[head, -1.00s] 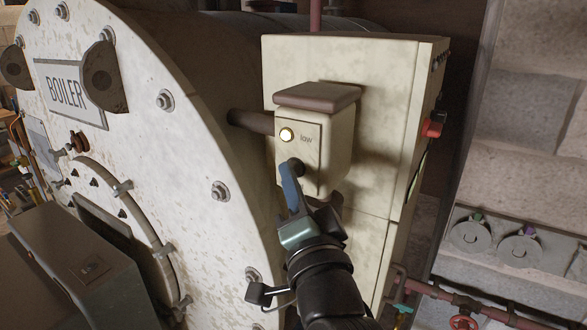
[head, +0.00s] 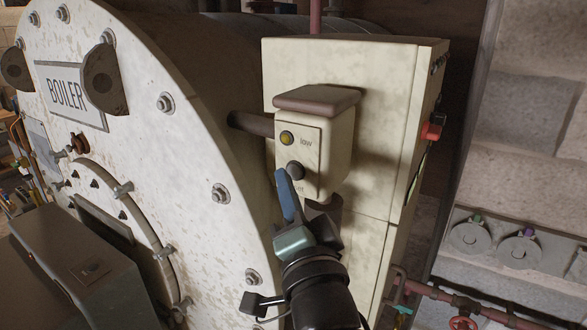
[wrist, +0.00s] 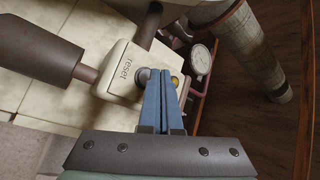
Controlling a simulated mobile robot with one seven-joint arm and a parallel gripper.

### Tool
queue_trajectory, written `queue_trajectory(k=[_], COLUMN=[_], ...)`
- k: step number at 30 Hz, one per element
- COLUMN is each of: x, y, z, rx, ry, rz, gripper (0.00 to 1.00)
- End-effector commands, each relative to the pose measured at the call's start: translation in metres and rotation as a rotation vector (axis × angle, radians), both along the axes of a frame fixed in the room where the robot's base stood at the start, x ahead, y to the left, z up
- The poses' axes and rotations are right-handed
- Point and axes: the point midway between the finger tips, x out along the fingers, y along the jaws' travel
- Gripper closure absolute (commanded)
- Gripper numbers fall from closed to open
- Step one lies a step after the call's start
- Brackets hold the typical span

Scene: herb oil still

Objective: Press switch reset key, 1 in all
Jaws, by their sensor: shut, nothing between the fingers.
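The reset key (head: 295,169) is a dark grey round button on the front of a cream switch box (head: 338,135). It also shows in the wrist view (wrist: 143,75), beside the word "reset". Above it the round lamp (head: 287,138), marked "low", is a dull yellow and unlit. My gripper (head: 282,175) is shut and empty, its blue fingers pointing up at the box. The fingertips are just left of the key in the head view and close beside it in the wrist view (wrist: 168,74). I cannot tell whether they touch it. The fingers partly hide the label below the key.
The big round boiler (head: 190,130) stands close on the left. A tall cream cabinet (head: 390,110) is behind the switch box, with a red knob (head: 432,131) on its side. Red pipework (head: 470,302) runs at the lower right. A pressure gauge (wrist: 201,60) shows in the wrist view.

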Motion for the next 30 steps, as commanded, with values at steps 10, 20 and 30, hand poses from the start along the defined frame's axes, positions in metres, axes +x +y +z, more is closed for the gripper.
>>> queue_trajectory(k=[10,20,30], x=[-0.003,-0.029,-0.041], y=[0.003,0.022,0.031], z=[0.000,0.001,0.000], rx=[0.000,0.000,0.001], ry=[0.001,0.002,0.000], rz=[0.002,0.004,0.002], gripper=[1.00,1.00,1.00])
